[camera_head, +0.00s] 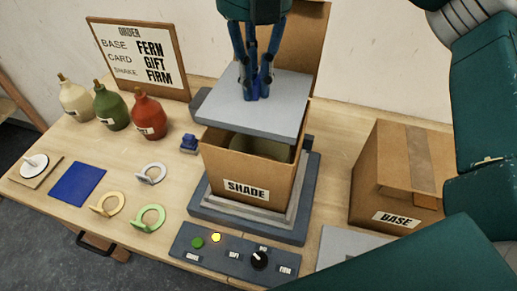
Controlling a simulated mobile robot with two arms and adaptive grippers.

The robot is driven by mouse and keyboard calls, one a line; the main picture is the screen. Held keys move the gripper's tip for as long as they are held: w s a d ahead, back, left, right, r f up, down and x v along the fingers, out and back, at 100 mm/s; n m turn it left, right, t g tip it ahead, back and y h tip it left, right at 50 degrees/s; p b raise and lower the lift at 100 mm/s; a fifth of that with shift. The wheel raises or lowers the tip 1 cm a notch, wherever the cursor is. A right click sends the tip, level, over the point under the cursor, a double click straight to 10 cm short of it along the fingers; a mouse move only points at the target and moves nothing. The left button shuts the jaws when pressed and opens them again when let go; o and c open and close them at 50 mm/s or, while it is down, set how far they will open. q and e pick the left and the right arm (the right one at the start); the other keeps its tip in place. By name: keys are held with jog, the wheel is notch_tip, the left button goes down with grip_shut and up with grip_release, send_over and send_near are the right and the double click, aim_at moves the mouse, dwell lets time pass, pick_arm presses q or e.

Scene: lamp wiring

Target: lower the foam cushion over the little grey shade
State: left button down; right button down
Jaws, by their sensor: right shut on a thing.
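My right gripper (257,92), with blue fingers, points down and is shut on the foam cushion (285,112), a flat grey slab. The cushion is level or nearly so, above the open cardboard box (212,162) labelled SHADE. The grey shade (262,147) shows partly inside the box, below the cushion's front edge. The cushion hides the rest of the shade and much of the box opening. A gap shows between the cushion and the shade. My left gripper is not in view.
The box stands on a grey stepped platform (228,220), its back flap (310,45) raised. A closed BASE box (372,178) stands right. Three lamp bases, coloured rings (148,217) and a blue card (77,184) lie left. A control panel (232,255) is in front.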

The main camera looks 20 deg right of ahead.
aim_at(256, 103)
dwell(0.6)
jog(key=shift+b, duration=0.5)
dwell(0.6)
jog(key=shift+f, duration=0.15)
dwell(0.4)
jog(key=shift+f+b, duration=0.6)
jog(key=shift+b, duration=0.05)
jog(key=shift+f, duration=0.2)
jog(key=shift+f+b, duration=0.5)
jog(key=shift+b, duration=0.15)
jog(key=shift+f, duration=0.25)
dwell(0.3)
jog(key=shift+f+b, duration=0.5)
jog(key=shift+b, duration=0.15)
jog(key=shift+f, duration=0.2)
